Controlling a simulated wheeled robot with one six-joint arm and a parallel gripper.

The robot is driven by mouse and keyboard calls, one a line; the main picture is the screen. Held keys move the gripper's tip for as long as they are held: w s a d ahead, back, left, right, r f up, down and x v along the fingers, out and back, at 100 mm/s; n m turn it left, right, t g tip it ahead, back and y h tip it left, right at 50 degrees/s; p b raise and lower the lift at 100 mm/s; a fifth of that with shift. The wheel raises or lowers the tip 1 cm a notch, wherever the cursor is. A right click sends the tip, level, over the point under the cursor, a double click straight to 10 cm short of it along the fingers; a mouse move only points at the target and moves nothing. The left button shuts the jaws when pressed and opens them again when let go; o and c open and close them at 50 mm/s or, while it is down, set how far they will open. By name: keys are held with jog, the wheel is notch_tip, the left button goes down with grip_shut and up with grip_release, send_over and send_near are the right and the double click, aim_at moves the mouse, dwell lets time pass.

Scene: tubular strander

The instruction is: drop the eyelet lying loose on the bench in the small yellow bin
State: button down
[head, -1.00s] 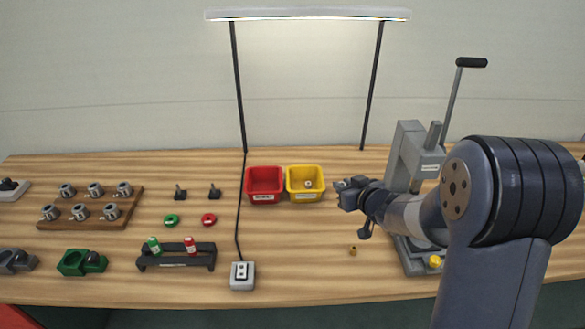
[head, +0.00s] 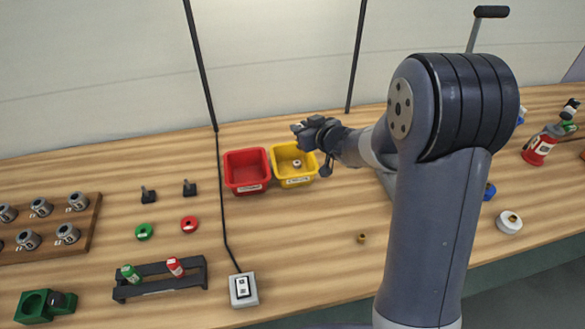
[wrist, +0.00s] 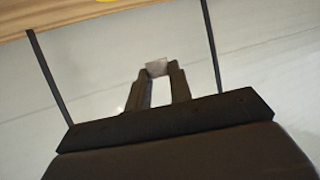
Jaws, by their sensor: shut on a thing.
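The small yellow bin (head: 294,181) stands on the bench beside the red bin, with a small pale ring-like piece (head: 297,163) inside. A small brass-coloured piece (head: 361,238) lies loose on the bench, right of and nearer than the bins. My gripper (head: 297,128) is raised at the yellow bin's back edge in the head view; its height above the bin is hard to judge. In the wrist view my gripper (wrist: 157,72) is shut on a small pale grey piece (wrist: 157,68) between its fingertips. I cannot tell whether this is an eyelet.
The red bin (head: 247,170) adjoins the yellow one on the left. A black rack (head: 160,279), a switch box (head: 243,289) and a wooden holder (head: 85,240) stand left. My arm hides much of the right; the bench front middle is mostly clear.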

notch_tip(320, 180, down, 5)
jog(key=b, duration=0.4)
jog(key=shift+r, duration=0.15)
jog(key=c, duration=1.2)
grip_release()
jog(key=v, duration=1.1)
jog(key=shift+p, duration=0.3)
